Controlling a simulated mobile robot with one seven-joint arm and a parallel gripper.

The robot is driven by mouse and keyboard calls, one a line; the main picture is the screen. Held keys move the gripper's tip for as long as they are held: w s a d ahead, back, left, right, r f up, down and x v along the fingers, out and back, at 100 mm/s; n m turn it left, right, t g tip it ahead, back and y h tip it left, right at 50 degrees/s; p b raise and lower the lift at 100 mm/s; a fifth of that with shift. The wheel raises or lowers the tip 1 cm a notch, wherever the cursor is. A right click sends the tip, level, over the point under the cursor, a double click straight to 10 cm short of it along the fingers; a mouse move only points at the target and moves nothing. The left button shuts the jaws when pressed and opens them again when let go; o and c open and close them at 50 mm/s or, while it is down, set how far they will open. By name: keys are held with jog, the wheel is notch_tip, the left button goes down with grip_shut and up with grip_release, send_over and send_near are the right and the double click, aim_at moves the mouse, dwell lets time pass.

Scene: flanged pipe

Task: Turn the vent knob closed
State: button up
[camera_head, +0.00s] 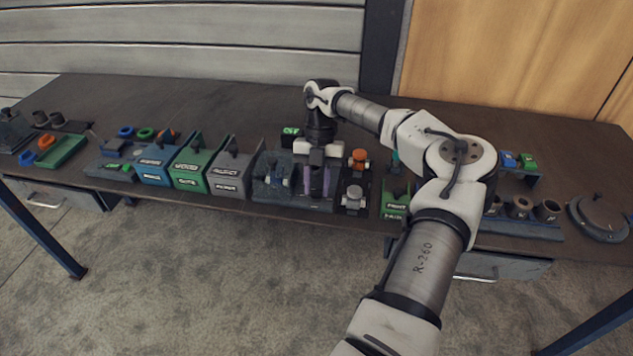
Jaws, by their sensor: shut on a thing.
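My gripper (319,187) points down over a small dark fixture (318,203) near the front edge of the table, in the middle of the view. Its two purple fingers are shut on the vent knob, which is mostly hidden between them. I cannot make out the knob's angle.
A grey-blue block (270,186) stands close on the left of my gripper. Fittings with an orange knob (358,156) and a grey knob (353,193) stand close on the right. Blue (153,165), green (190,168) and grey (229,173) bins are further left. The table's (225,105) back is mostly clear.

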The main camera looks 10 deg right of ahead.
jog(key=shift+m, duration=0.3)
jog(key=o, duration=0.7)
jog(key=b+v, duration=0.2)
jog(key=v, duration=1.2)
jog(key=shift+b, duration=0.35)
jog(key=shift+s+d, duration=0.1)
jog(key=shift+d, duration=0.05)
